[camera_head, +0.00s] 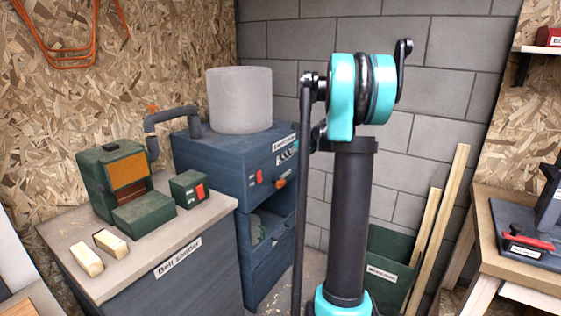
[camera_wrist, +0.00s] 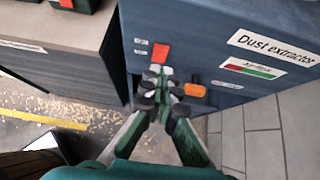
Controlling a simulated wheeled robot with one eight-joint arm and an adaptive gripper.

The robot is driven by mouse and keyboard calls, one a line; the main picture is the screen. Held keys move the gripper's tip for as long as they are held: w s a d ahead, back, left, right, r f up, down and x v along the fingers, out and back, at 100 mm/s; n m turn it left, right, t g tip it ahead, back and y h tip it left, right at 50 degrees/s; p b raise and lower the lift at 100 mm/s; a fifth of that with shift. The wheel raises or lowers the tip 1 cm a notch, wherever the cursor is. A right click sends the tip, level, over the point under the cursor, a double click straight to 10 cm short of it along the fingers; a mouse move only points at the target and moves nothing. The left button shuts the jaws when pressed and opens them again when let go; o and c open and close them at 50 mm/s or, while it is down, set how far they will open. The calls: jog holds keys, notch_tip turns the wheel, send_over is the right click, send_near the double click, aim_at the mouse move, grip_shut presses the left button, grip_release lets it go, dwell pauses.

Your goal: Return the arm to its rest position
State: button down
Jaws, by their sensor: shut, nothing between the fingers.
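My arm (camera_head: 349,210) stands upright in the right half of the head view, with a dark link between teal joints. My gripper does not show clearly there. In the wrist view my gripper (camera_wrist: 165,88) is shut and empty, its dark fingertips together. Beyond the fingertips is the blue front of the dust extractor (camera_wrist: 215,50), with a red switch and an orange knob. I cannot tell how far the fingertips are from it. The dust extractor also shows in the head view (camera_head: 222,157), left of my arm.
A bench labelled Belt sander (camera_head: 195,275) stands at left with a green machine (camera_head: 115,170) and two wood blocks on it. A green bin (camera_head: 390,255) and leaning planks (camera_head: 440,215) are behind my arm. A wooden table (camera_head: 485,205) stands at right.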

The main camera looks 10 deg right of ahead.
jog(key=s+a+f+n+g+h, duration=0.1)
jog(key=s+a+f+n, duration=0.4)
jog(key=s, duration=0.4)
jog(key=s+a+f+n+g+h, duration=0.1)
jog(key=s+a+f+n+h, duration=0.15)
jog(key=s+n, duration=0.55)
jog(key=s+f+n+h, duration=0.1)
jog(key=s+f+n, duration=0.2)
jog(key=s, duration=0.4)
jog(key=s+f+n+h, duration=0.1)
jog(key=s+f+n, duration=0.3)
jog(key=s+n, duration=0.2)
jog(key=s+f+n+g+h, duration=0.1)
jog(key=s+f+n, duration=0.2)
jog(key=s, duration=0.7)
jog(key=shift+s+d+f+n+h, duration=0.15)
jog(key=shift+d+f+n+h, duration=0.2)
jog(key=shift+n, duration=0.75)
